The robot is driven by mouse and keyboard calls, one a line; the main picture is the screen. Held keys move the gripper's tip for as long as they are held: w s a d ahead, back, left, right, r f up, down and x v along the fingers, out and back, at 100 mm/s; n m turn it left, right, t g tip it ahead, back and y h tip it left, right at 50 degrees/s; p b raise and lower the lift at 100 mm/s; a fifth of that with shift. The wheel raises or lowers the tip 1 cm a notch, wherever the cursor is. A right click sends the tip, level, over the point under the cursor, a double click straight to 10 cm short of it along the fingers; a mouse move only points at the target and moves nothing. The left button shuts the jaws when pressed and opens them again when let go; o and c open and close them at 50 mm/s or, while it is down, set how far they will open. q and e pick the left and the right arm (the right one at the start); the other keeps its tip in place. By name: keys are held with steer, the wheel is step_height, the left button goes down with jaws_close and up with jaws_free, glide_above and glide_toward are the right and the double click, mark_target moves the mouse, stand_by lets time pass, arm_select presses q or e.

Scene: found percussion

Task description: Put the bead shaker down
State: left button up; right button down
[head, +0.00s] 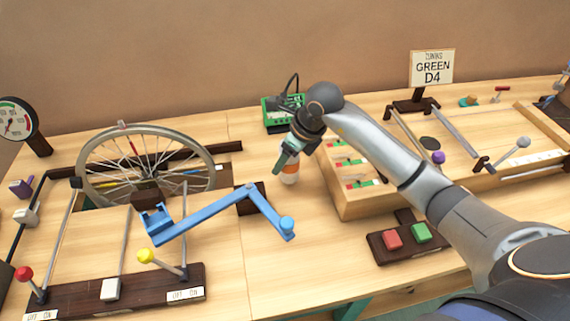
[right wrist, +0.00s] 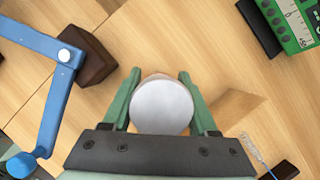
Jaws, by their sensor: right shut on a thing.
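The bead shaker (head: 290,172) is a small bottle, orange in the middle and whitish below, near the middle of the table in the head view. My right gripper (head: 288,154) is shut on it from above, with green fingers at its upper part. In the right wrist view, the shaker's round white top (right wrist: 162,106) sits between the two green fingers. The shaker looks about upright. Its base is close to the table top, but I cannot tell whether it touches. My left gripper is not in view.
A blue crank arm (head: 205,213) and a spoked wheel (head: 145,165) lie left of the shaker. A wooden box (head: 360,207) is close on its right. A green device (head: 270,118) stands behind. Red and green buttons (head: 393,239) sit at front. Bare table (head: 300,270) lies in front.

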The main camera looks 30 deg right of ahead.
steer(key=shift+a+f, duration=0.1)
steer(key=shift+f, duration=0.8)
steer(key=shift+f, duration=0.1)
steer(key=shift+c, duration=0.9)
jaws_free()
steer(key=v, duration=1.2)
steer(key=shift+p, duration=0.45)
